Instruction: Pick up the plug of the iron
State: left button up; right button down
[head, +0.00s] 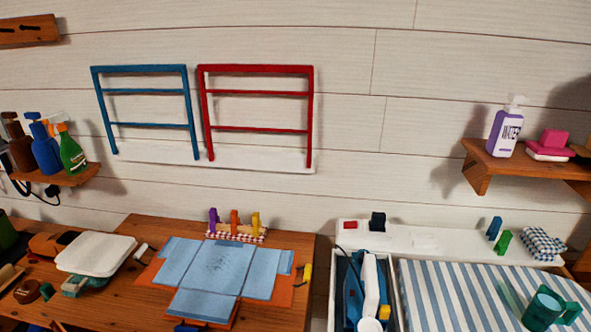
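The iron (371,290), blue and white, stands in a narrow white-edged bay at the bottom centre-right, left of the striped board. A thin dark cord (341,252) shows at the bay's upper left. A small black block-like thing (377,222) sits on the white ledge above the iron; I cannot tell whether it is the iron's plug. Another dark plug-like piece (52,190) with a black cord hangs below the left shelf; whether it belongs to the iron is not clear. Neither of my grippers is in view.
A blue-and-white striped board (460,290) fills the lower right, with a teal mug-like thing (543,309) on it. The wooden table (130,232) at left holds folded blue cloth (215,270) and a white pad (96,253). The right shelf (490,165) holds a bottle.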

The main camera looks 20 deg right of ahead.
aim_at(377, 223)
jog(key=z, duration=1.25)
